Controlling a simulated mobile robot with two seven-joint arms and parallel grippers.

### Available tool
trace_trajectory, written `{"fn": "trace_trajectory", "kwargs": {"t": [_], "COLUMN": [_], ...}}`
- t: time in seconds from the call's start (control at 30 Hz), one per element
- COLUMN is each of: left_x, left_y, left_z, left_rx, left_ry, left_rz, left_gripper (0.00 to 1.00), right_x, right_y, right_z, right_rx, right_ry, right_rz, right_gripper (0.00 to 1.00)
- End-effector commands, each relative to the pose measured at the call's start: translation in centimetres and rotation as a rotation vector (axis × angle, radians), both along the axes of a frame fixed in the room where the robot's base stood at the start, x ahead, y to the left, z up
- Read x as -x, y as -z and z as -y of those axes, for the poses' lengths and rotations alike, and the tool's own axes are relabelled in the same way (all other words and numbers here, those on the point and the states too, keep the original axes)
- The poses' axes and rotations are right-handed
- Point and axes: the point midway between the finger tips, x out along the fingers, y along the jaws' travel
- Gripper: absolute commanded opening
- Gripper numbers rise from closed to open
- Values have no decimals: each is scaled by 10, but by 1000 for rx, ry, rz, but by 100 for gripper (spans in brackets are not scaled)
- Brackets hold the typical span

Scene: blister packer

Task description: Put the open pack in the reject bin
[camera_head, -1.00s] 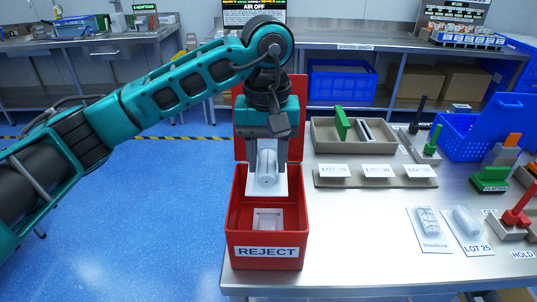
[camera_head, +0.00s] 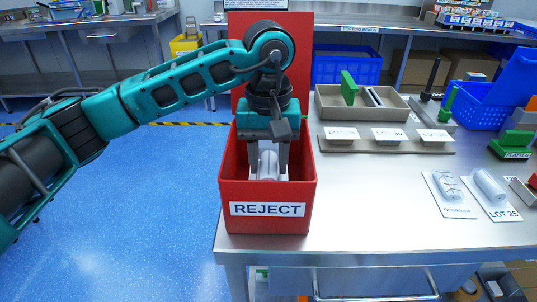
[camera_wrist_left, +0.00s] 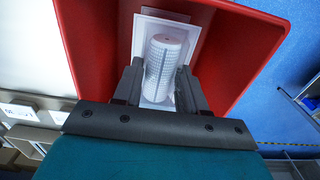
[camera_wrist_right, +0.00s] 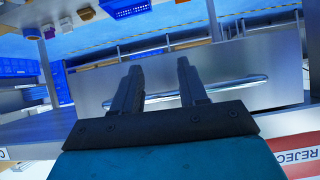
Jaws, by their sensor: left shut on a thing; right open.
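The open pack (camera_head: 268,163) is a white card with a clear rounded blister. My left gripper (camera_head: 268,150) is shut on it and holds it down inside the red reject bin (camera_head: 232,192), below the rim. In the left wrist view the pack (camera_wrist_left: 163,68) sits between the two fingers, its blister showing a printed grid, and a white piece lies behind it in the bin (camera_wrist_left: 240,50). Whether the pack touches the bin floor cannot be told. My right gripper (camera_wrist_right: 160,85) is open and empty, in front of a steel drawer front with a bar handle.
A blue basket (camera_head: 478,105) stands behind. The bin's red lid (camera_head: 300,50) stands open at the back.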

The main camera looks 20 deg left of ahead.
Motion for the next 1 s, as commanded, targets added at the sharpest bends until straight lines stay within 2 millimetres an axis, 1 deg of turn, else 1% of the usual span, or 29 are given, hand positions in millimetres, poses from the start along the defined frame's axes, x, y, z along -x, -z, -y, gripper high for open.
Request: {"fn": "trace_trajectory", "kwargs": {"t": [0.03, 0.13, 0.47, 0.5, 0.8, 1.0], "left_x": [0, 0, 0, 0, 0, 0], "left_y": [7, 11, 12, 12, 12, 12], "left_z": [0, 0, 0, 0, 0, 0], "left_rx": [0, -1, -1, -1, -1, -1], "left_ry": [0, 0, 0, 0, 0, 0], "left_rz": [0, 0, 0, 0, 0, 0], "left_gripper": [7, 7, 7, 42, 71, 71], "right_x": [0, 0, 2, 3, 3, 3], "right_y": [7, 11, 13, 13, 14, 13], "right_z": [1, 2, 3, 3, 2, 2], "right_rx": [3, 6, 7, 7, 2, 0], "right_ry": [-2, -3, -1, -1, 4, 6], "right_rz": [0, -2, -8, -8, -10, -10], "right_gripper": [43, 43, 43, 43, 43, 43]}}
